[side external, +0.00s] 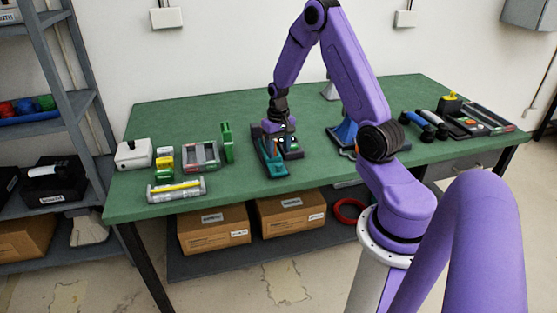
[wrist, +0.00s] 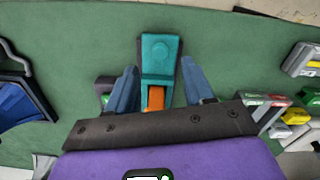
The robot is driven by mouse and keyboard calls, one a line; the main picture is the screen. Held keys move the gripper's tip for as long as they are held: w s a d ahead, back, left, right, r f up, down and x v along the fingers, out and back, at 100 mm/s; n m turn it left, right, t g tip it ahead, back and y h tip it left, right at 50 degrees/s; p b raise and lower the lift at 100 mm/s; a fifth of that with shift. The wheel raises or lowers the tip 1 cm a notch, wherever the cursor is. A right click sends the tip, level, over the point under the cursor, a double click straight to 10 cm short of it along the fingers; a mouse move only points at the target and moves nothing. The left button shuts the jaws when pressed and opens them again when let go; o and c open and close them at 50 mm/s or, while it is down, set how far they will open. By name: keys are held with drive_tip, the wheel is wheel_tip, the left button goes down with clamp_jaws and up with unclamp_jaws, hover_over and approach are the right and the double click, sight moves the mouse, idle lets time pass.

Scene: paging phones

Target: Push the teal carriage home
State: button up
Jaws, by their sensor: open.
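In the side external view the teal carriage (side external: 272,168) sits on a dark fixture around the middle of the bench. My gripper (wrist: 159,68) is open, with one blue finger on each side of the carriage. My gripper (side external: 279,137) points down at the fixture in the side external view. Whether the fingers touch the carriage, I cannot tell. The gripper body hides the fixture's near part.
The green bench (side external: 240,190) is clear in front of the fixture. A green upright plate (side external: 227,142), a grey-framed unit (side external: 200,156) and a yellow-striped clear case (side external: 176,190) stand to the left. A blue stand (side external: 343,133) is close on the right.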

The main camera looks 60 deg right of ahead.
sight(278, 164)
drive_tip(key=shift+f, duration=2.35)
drive_tip(key=shift+c, duration=0.3)
clamp_jaws()
